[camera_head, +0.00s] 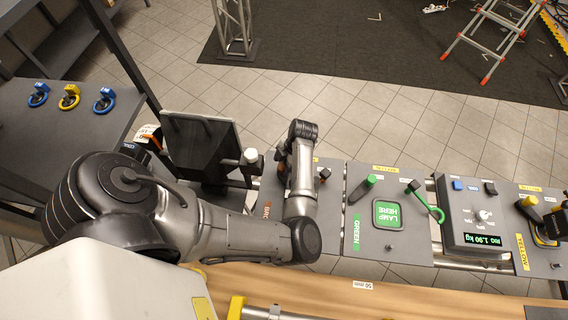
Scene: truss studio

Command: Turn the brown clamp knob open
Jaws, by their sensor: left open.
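A grey panel (328,222) with an orange-brown label (267,210) lies under my left arm, left of the green station. A small dark knob-like part with an orange-brown touch (325,174) shows at its right, beside my wrist; I cannot tell for sure whether this is the clamp knob. My left gripper (284,168) points down at the panel and is open, mostly hidden by my own wrist. I cannot see whether its fingers touch anything.
A dark upright plate (207,150) stands close left of my gripper. A wooden bench edge (420,295) runs in front.

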